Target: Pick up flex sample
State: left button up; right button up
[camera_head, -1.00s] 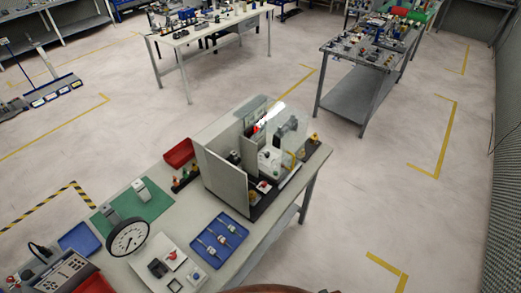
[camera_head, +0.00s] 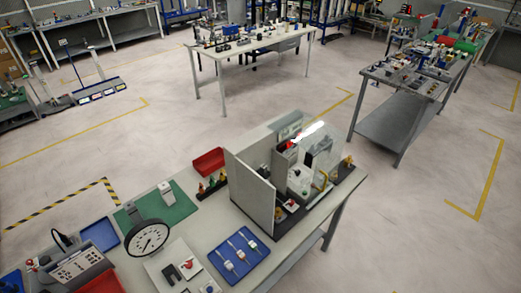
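No thing in view can be clearly told as the flex sample. A blue tray (camera_head: 214,257) lies on the near workbench (camera_head: 300,252) and holds three slim pieces with pale ends, side by side. They are too small to identify. A walled test station (camera_head: 249,187) with a clear cover stands on the bench behind and right of the tray. Neither of my grippers shows in the head view.
A round dial gauge (camera_head: 149,238), a green mat (camera_head: 176,208), a red bin (camera_head: 208,161) and a grey device (camera_head: 84,268) crowd the bench's left part. Other tables (camera_head: 250,47) and a cluttered bench (camera_head: 405,78) stand behind. Open floor (camera_head: 440,245) lies to the right.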

aim_at(263, 168)
jog(key=u, duration=3.4)
jog(key=k, duration=1.4)
jog(key=z, duration=1.7)
